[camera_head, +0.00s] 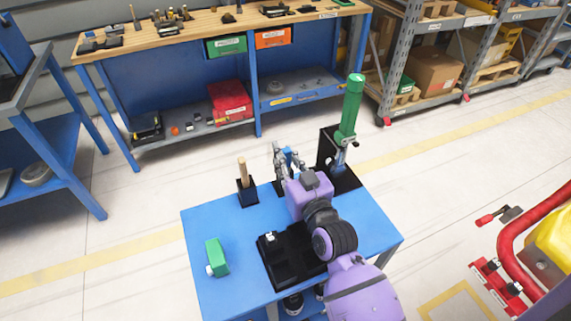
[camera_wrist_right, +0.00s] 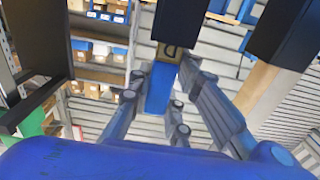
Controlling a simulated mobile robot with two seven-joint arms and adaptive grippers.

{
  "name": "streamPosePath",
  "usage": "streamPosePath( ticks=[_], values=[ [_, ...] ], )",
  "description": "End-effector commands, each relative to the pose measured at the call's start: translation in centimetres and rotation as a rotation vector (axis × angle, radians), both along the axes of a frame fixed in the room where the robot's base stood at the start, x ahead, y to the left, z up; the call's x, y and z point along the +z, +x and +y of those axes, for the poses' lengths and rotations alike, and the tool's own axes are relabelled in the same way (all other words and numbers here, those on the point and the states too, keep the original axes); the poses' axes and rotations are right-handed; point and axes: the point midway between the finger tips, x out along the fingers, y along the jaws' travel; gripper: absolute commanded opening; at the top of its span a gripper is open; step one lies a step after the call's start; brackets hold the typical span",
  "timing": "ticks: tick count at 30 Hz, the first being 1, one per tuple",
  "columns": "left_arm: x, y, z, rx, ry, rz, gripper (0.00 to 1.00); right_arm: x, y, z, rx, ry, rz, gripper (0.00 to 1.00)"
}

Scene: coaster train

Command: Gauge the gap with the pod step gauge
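My right gripper (camera_head: 287,160) is at the back of the blue table, with its fingers around a slim blue upright piece (camera_head: 291,155) that looks like the step gauge. In the right wrist view the gripper (camera_wrist_right: 160,85) has the blue piece (camera_wrist_right: 159,88) between its fingers. A yellow marked part (camera_wrist_right: 168,52) meets a black holder (camera_wrist_right: 181,20) there. Whether the fingers press on the piece is unclear. A black fixture (camera_head: 282,262) with a small white part (camera_head: 270,237) lies on the table front, partly covered by my right arm. The gap is not discernible. My left gripper is out of view.
A wooden-handled tool stands in a black holder (camera_head: 247,194) left of the gripper. A green-handled device (camera_head: 350,108) on a black stand rises close at right. A green block (camera_head: 216,257) sits at left on the blue table (camera_head: 205,222). The table's left part is mostly clear.

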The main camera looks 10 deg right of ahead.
Motion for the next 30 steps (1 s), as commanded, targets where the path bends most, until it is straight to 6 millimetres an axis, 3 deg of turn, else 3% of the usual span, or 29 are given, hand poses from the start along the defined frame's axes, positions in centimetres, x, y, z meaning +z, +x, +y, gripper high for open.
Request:
streamPosePath(
  ticks=[11, 14, 24, 30],
  values=[
    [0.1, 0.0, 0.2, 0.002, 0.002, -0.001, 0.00, 0.4, 0.0, 0.0, 0.000, 0.000, -0.003, 0.00],
    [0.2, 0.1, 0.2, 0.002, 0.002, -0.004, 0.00, 1.5, 0.0, 0.0, 0.000, 0.000, -0.006, 0.00],
    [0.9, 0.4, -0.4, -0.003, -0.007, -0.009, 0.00, 8.2, 0.0, 0.0, 0.000, 0.000, -0.007, 0.00],
    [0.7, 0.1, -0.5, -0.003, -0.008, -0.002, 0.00, 10.0, 0.0, 0.0, 0.000, 0.000, -0.003, 0.00]
  ],
)
